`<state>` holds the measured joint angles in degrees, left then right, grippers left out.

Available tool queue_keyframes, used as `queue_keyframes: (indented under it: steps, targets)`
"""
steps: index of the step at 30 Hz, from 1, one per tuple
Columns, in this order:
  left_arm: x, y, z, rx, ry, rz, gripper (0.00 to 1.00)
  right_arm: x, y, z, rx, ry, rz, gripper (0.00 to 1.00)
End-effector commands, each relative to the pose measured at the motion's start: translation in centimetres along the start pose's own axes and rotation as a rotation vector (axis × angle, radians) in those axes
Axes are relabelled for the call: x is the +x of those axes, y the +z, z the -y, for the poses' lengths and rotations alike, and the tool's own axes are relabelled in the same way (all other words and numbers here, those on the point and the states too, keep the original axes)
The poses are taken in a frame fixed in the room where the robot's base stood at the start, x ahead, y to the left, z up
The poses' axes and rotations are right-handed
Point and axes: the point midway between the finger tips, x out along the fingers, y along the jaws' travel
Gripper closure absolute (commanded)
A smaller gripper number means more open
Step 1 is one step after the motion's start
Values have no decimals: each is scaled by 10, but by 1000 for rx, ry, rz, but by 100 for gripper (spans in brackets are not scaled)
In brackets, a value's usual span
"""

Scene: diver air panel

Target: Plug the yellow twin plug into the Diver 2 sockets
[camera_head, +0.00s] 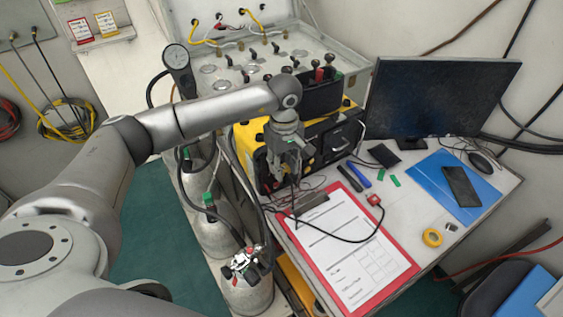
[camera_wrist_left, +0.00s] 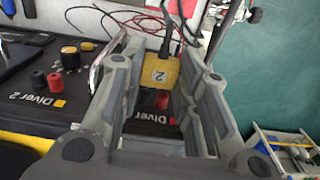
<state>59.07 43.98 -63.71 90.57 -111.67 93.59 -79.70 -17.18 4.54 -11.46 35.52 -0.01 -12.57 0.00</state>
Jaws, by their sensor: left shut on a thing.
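The yellow twin plug (camera_wrist_left: 158,74), marked 2, sits between the fingers of my left gripper (camera_wrist_left: 160,58) in the left wrist view. A dark cable leaves its far end. My left gripper is shut on it. In the head view my left gripper (camera_head: 291,178) points down at the front of the yellow and black box (camera_head: 250,152). The plug is not clear there. My right gripper is not in view.
A red clipboard (camera_head: 395,262) lies on the table in front of the box. A monitor (camera_head: 438,95) stands to the right. Loose thin cables lie near the gripper.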

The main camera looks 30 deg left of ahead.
Motion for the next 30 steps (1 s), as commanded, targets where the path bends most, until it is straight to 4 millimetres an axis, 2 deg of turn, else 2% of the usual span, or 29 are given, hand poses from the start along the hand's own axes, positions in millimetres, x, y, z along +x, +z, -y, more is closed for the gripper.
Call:
queue_keyframes:
  steps: [21,30]
  targets:
    - [0,22,0,1,-1,-1,99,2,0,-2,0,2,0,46]
    - [0,24,0,-1,-1,-1,99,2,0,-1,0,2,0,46]
